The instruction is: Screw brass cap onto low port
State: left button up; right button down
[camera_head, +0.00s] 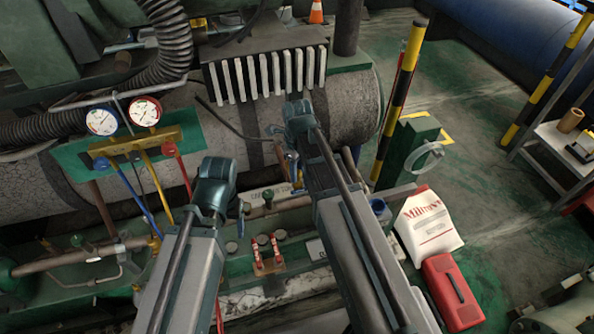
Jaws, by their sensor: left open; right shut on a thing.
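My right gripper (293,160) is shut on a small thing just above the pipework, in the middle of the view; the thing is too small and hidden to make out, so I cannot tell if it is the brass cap. My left gripper (241,209) is open, lower and to the left, above the green base frame, and its fingers are mostly hidden by its wrist. I cannot pick out the low port for certain. A pipe with fittings (275,203) runs between the two grippers, partly covered by my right arm.
A brass gauge manifold (136,141) with two dials and blue, yellow and red hoses hangs at the left. Two red-handled valves (268,248) stand between my arms. A white bag (429,222) and red case (452,291) lie right. A striped post (401,95) stands behind.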

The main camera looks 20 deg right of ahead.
jog(key=shift+s+m, duration=0.1)
jog(key=shift+m, duration=1)
jog(key=shift+f+m, duration=0.1)
jog(key=shift+m, duration=0.6)
jog(key=shift+c, duration=2.2)
grip_release()
jog(key=shift+m, duration=0.3)
notch_tip(320, 180, up, 14)
jog(key=p, duration=1.3)
jog(key=shift+p, duration=0.4)
jog(key=shift+f, duration=0.1)
